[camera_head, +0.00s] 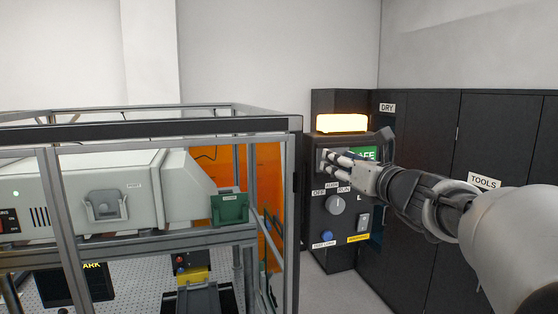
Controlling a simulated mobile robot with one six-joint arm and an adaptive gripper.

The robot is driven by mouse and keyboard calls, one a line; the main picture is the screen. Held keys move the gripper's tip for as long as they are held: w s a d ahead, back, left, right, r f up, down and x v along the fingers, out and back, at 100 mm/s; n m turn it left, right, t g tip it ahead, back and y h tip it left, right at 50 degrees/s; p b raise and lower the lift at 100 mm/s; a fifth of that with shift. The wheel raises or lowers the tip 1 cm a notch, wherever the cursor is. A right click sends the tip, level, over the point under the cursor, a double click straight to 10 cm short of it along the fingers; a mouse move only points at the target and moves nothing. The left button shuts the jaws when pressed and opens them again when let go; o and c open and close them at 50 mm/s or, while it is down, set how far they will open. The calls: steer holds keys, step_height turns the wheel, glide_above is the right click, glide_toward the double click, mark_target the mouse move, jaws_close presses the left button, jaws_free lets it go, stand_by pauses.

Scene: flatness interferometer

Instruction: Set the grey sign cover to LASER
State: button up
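A black control cabinet (325,235) carries a sign panel under a lit orange lamp. On the panel a green sign face (368,154) shows the letters "AFE"; its left part is hidden by the gripper and the cover. The grey sign cover (321,160) appears at the left half of the panel, largely behind the fingers. No LASER lettering shows. My gripper (333,162) reaches in from the right, its fingertips over the cover. Whether the fingers touch or grasp it cannot be told from this view.
Dark cabinets marked DRY and TOOLS (485,181) stand at right. A metal-framed enclosure (294,220) with the instrument fills the left.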

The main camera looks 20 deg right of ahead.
steer(key=shift+s, duration=0.2)
steer(key=shift+c, duration=0.4)
steer(key=shift+w, duration=0.1)
jaws_close()
